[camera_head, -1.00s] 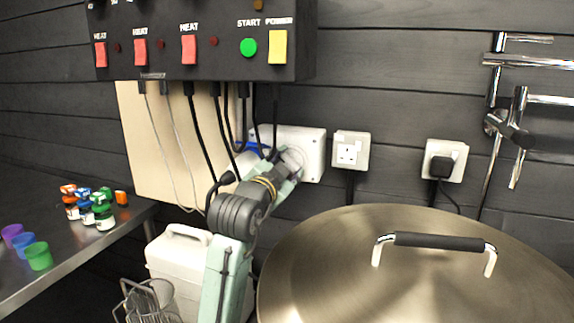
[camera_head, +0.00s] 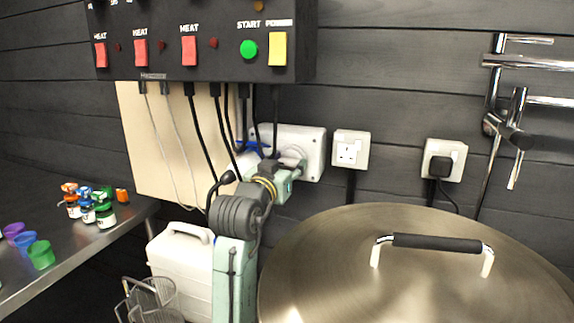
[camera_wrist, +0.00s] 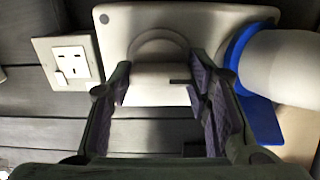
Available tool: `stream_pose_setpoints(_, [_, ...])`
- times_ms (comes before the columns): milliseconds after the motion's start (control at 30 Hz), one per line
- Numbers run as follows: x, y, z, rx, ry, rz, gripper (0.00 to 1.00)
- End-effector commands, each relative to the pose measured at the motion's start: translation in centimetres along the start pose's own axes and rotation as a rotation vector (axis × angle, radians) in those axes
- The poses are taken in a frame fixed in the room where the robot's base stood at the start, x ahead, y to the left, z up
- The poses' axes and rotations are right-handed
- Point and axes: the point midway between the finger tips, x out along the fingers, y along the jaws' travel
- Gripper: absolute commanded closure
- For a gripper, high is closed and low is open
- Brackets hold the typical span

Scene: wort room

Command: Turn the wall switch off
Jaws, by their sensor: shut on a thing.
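The wall switch is a white box (camera_head: 314,153) on the dark plank wall, left of a white socket. In the wrist view the box (camera_wrist: 205,22) fills the top, with a round boss and a pale rotary knob (camera_wrist: 158,82) below it. My gripper (camera_wrist: 161,88) has one finger on each side of this knob and is shut on it. In the head view my gripper (camera_head: 288,172) is at the box's lower left, and my wrist hides the knob. I cannot read any on or off mark.
A blue-and-white plug (camera_wrist: 285,68) sits beside the knob. A white socket (camera_head: 350,150) and a plugged socket (camera_head: 444,160) are to the right. A steel kettle lid (camera_head: 420,270) lies below. The black control panel (camera_head: 200,40) with hanging cables is above.

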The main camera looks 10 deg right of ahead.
Motion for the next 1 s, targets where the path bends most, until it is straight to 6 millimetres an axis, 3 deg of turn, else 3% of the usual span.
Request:
stream_pose_setpoints(533, [0.0, 0.01, 0.07, -0.026, -0.002, 0.0, 0.83])
stream_pose_setpoints(567, [0.01, 0.01, 0.07, -0.026, -0.002, 0.001, 0.54])
stream_pose_setpoints(833, [0.0, 0.0, 0.03, -0.025, -0.001, 0.0, 0.36])
stream_pose_setpoints(1000, [0.0, 0.0, 0.01, -0.024, 0.0, 0.0, 0.35])
